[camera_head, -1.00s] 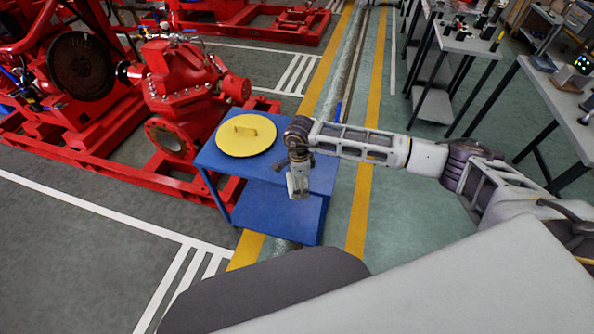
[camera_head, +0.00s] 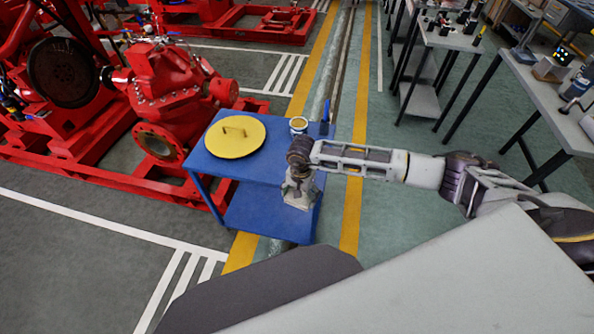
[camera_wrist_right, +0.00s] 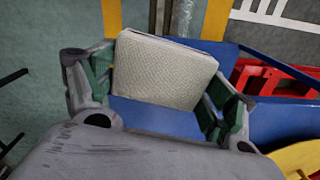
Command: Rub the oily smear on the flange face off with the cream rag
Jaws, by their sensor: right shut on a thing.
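The cream rag (camera_wrist_right: 165,72) is a flat, textured square pad between the fingers of my right gripper (camera_wrist_right: 158,90) in the right wrist view. In the head view the right gripper (camera_head: 299,192) points down over the front right part of the blue trolley. The red pump's open round flange (camera_head: 157,141) faces forward at the left of the trolley, apart from the gripper. I cannot make out the oily smear on its face at this size. My left gripper is not in view.
The blue trolley (camera_head: 240,175) carries a round yellow cover with a handle (camera_head: 235,137), an open tin (camera_head: 298,124) and a dark blue upright item (camera_head: 324,127). Red pump frames stand left. Grey workbenches (camera_head: 545,95) stand right. Floor in front is open.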

